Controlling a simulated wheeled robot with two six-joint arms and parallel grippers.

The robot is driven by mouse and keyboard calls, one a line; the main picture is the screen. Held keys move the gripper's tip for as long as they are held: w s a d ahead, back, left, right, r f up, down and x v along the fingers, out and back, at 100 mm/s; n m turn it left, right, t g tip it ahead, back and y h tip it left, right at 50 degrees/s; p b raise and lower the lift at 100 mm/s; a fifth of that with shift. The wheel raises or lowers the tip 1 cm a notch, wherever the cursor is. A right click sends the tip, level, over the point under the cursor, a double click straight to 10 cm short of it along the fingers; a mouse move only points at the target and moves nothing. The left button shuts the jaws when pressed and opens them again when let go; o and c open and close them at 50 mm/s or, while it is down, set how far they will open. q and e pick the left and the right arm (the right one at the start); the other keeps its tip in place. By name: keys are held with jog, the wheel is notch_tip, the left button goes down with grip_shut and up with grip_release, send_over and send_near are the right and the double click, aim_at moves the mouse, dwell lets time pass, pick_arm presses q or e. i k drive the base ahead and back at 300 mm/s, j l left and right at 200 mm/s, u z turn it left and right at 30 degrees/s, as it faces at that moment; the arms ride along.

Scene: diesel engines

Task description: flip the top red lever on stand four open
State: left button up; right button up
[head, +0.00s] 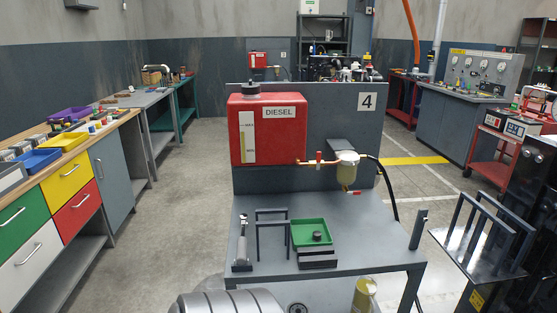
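Stand four is a grey bench (340,245) with an upright back panel (345,115) bearing a "4" sign (367,100). A red tank (280,140) marked DIESEL, with a black cap, is mounted on the panel. A short brass pipe runs from the tank's lower right to a filter (347,172). A small top red lever (318,156) sits on that pipe and seems to stand upright, across the pipe; its exact angle is hard to tell. A second small red part (356,193) is below the filter bowl. Neither of my grippers is in view.
The bench top holds a green tray (309,231), a grey frame (271,233) and an upright tool (242,245). A black hose (389,185) hangs right of the filter. A dark rack (480,240) stands at right. Workbenches line the left. Floor between is clear.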

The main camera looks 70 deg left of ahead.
aim_at(318, 161)
jog(key=u, duration=1.8)
jog(key=l+u, duration=0.15)
